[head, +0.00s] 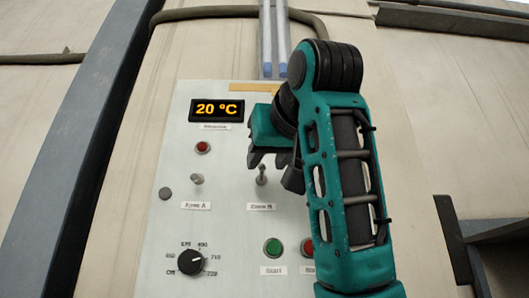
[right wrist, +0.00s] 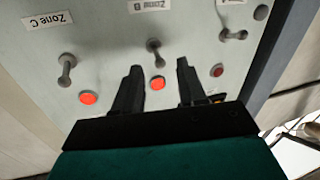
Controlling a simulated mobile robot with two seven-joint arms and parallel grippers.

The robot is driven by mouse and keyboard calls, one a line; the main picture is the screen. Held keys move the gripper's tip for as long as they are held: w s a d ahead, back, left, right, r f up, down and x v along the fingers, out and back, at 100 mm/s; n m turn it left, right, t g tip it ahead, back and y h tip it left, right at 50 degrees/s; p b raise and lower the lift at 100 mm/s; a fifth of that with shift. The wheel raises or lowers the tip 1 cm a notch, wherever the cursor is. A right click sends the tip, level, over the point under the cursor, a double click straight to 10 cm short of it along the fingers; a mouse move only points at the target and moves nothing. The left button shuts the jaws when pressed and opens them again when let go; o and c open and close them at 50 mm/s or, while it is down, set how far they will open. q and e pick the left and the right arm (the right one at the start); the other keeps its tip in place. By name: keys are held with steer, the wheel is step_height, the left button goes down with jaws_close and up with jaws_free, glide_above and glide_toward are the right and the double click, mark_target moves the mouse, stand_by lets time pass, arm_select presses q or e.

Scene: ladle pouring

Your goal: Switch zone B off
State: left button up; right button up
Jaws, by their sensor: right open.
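The zone B toggle switch (head: 262,175) sits above its "Zone B" label on the panel. It also shows in the right wrist view (right wrist: 155,52), upside down there, with its lever leaning towards the lit red lamp (right wrist: 157,83), which is up on the panel. My right gripper (head: 272,162) is in front of the panel just above the switch and hides the zone B lamp in the head view. In the right wrist view the gripper (right wrist: 158,68) is open, its two fingers apart with the lamp between them and the lever near the tips. My left gripper is not in view.
The panel (head: 230,230) also has the zone A switch (head: 197,179) with a dark red lamp (head: 203,147), a display reading 20 °C (head: 217,110), a knob (head: 191,262) and a green Start button (head: 273,248). The zone C switch (right wrist: 67,66) has a lit lamp (right wrist: 88,97).

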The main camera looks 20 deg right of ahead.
mark_target(262, 173)
steer(key=shift+w, duration=1.35)
steer(key=shift+c, duration=0.3)
jaws_close()
